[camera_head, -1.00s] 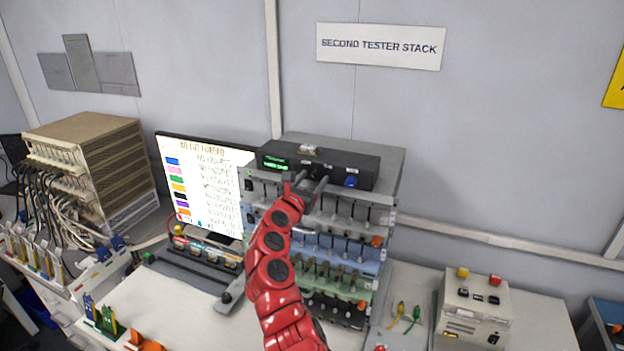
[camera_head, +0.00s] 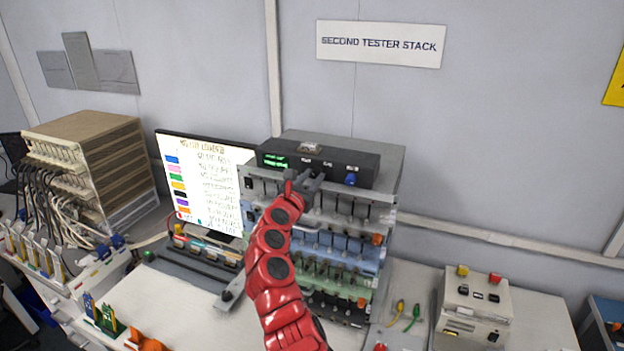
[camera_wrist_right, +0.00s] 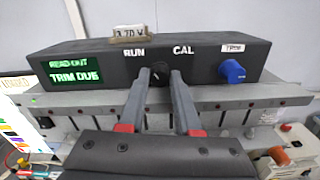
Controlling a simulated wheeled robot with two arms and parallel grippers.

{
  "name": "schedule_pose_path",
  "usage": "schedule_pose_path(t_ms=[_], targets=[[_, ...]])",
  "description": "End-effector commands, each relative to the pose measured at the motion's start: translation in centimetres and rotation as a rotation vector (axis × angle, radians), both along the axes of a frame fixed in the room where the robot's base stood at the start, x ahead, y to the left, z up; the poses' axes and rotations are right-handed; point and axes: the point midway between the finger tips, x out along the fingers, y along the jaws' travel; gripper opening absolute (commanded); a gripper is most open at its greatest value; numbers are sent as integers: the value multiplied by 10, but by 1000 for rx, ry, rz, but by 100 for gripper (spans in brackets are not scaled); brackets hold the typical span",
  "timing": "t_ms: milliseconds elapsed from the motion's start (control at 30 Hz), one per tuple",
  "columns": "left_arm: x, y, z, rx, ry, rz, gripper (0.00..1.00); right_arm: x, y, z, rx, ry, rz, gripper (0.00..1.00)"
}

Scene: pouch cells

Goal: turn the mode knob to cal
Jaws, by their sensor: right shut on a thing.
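The black mode knob (camera_wrist_right: 159,76) is on the front of the dark tester box (camera_head: 368,167), between the RUN and CAL labels in the right wrist view. My right gripper (camera_wrist_right: 160,74) is shut on the knob, one finger on each side of it. A small light mark shows near the top of the knob; its exact angle is hard to tell. In the head view my right gripper (camera_head: 306,179) is at the box's front and hides the knob. My left gripper is not in view.
A blue trim knob (camera_wrist_right: 232,71) is right of the mode knob. A green readout (camera_wrist_right: 77,73) shows "TRIM DUE" at left. A tag reading 3.70 V (camera_wrist_right: 130,32) sits on top. A monitor (camera_head: 205,182) stands left of the stack, close to my arm.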

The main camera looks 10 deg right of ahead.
Motion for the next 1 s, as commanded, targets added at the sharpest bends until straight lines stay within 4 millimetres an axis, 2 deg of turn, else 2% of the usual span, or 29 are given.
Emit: schedule_pose_path(t_ms=[600,1000], targets=[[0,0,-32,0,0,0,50,0,-1,-3,340,-251,1,0],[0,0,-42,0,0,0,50,0,-1,-2,450,-327,-1,0]])
